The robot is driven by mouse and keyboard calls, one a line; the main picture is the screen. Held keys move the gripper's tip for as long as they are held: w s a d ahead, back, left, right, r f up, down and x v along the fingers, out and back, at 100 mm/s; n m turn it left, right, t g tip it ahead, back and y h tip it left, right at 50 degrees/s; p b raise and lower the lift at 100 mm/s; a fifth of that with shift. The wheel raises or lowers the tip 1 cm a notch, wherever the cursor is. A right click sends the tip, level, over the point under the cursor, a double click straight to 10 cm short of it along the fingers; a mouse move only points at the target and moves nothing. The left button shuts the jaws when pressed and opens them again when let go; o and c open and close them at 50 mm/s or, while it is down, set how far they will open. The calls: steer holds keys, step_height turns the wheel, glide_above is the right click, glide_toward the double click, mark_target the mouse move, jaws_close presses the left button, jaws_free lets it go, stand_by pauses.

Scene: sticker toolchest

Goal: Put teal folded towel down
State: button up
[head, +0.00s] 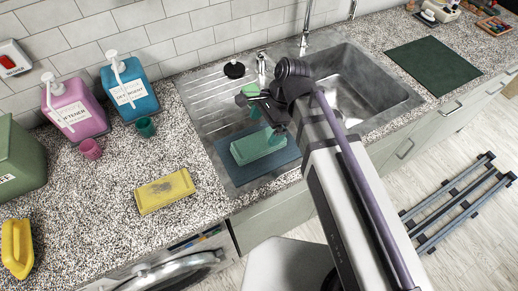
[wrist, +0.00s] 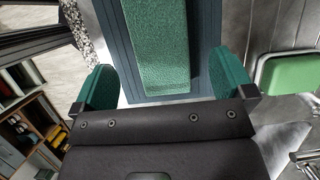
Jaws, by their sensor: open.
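The teal folded towel (head: 258,147) lies flat on a dark blue-grey ribbed mat (head: 284,157) on the drainboard left of the sink. My gripper (head: 266,121) is open just above and behind the towel, with nothing held. In the wrist view, the towel (wrist: 160,45) lies between the two green finger pads of my gripper (wrist: 165,62), with gaps on both sides and the mat (wrist: 206,25) beneath it.
A yellow folded towel (head: 165,191) lies on the counter to the left. Pink (head: 74,108) and blue (head: 130,90) dispensers and small cups stand by the wall. A light green object (wrist: 288,83) is close to the gripper's right. The sink basin (head: 355,95) is at right.

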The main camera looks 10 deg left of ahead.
mark_target(259, 141)
steer(key=shift+x, duration=0.95)
steer(key=shift+w+r, duration=0.1)
steer(key=shift+w, duration=0.05)
steer(key=b+x, duration=0.5)
steer(key=shift+d+f, duration=0.15)
steer(key=shift+f, duration=0.05)
steer(key=shift+r, duration=0.25)
steer(key=shift+c, duration=0.2)
steer(key=c, duration=1)
step_height(259, 141, up, 10)
steer(key=p, duration=1)
